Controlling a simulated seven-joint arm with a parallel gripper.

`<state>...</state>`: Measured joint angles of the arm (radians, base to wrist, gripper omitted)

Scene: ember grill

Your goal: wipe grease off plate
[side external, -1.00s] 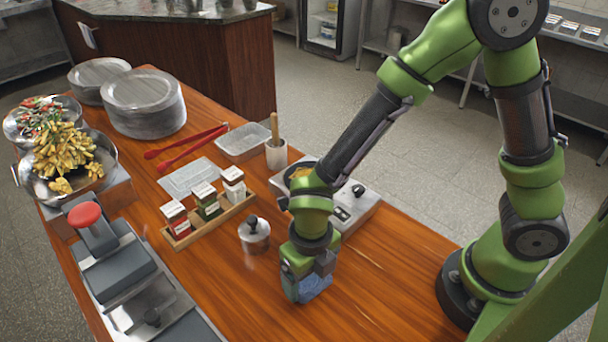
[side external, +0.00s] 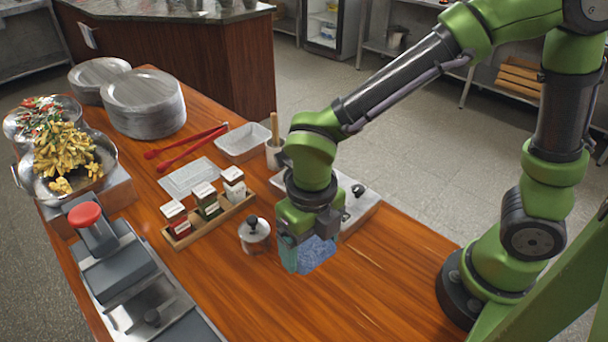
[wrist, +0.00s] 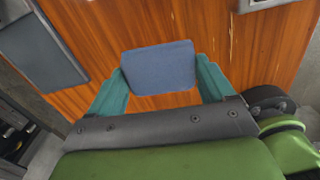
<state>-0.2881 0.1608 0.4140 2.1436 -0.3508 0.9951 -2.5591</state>
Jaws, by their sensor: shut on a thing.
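My gripper (side external: 307,257) is shut on a blue sponge-like block (side external: 319,252), held above the wooden table in the side view. The wrist view shows the blue block (wrist: 158,67) between the two teal fingers. A light-coloured burner-like appliance (side external: 357,207) stands behind my gripper, largely hidden by it. A stack of plates (side external: 145,105) stands at the back left of the table, with a second stack (side external: 98,80) behind it. I cannot make out grease on any plate.
A lidded metal pot (side external: 254,236) and a spice rack (side external: 210,222) are left of my gripper. Red tongs (side external: 185,148) and clear trays lie farther back. The front right table is clear.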

